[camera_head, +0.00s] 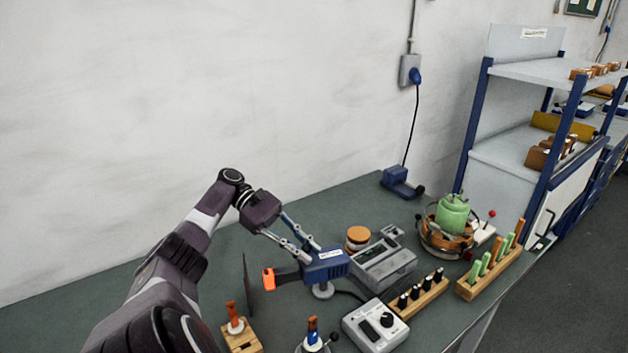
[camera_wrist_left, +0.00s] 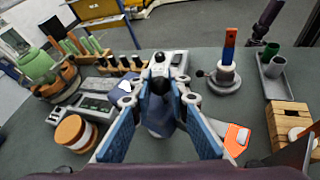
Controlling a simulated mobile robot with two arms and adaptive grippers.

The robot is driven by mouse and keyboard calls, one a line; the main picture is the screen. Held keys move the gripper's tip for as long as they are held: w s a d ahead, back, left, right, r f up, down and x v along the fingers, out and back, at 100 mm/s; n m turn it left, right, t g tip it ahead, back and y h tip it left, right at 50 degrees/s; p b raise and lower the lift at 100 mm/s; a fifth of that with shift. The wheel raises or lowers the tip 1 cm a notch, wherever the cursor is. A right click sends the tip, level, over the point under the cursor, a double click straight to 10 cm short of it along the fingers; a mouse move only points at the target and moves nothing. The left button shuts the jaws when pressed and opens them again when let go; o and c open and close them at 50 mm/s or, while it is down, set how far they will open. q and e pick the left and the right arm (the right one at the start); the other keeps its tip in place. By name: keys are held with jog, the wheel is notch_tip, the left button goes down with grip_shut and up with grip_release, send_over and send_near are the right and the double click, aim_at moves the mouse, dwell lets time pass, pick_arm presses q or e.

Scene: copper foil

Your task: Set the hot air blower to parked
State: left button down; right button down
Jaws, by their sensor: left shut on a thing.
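The hot air blower (camera_head: 326,264) has a blue body with a white label, a dark section and an orange end (camera_head: 269,279) pointing left. My left gripper (camera_head: 305,247) reaches it from above and behind and is shut on its blue body. In the left wrist view, the blue finger pads of the gripper (camera_wrist_left: 158,103) stand on both sides of the body, which they partly hide. The orange end (camera_wrist_left: 237,138) shows at lower right there. A small round pale foot (camera_head: 322,291) shows below the blower; I cannot tell whether the blower rests on it. My right gripper is out of view.
A grey box with a black knob (camera_head: 374,326) stands in front, with a cable running toward it. A grey instrument (camera_head: 384,265) stands close right. Wooden racks (camera_head: 418,298), a green container (camera_head: 452,214) and a wooden block (camera_head: 241,338) stand around. The bench's back left is clear.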

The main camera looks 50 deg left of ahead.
pick_arm(q)
jog(key=c, duration=1.8)
grip_release()
jog(key=shift+c, duration=0.2)
notch_tip(320, 180, up, 10)
jog(key=shift+r, duration=0.1)
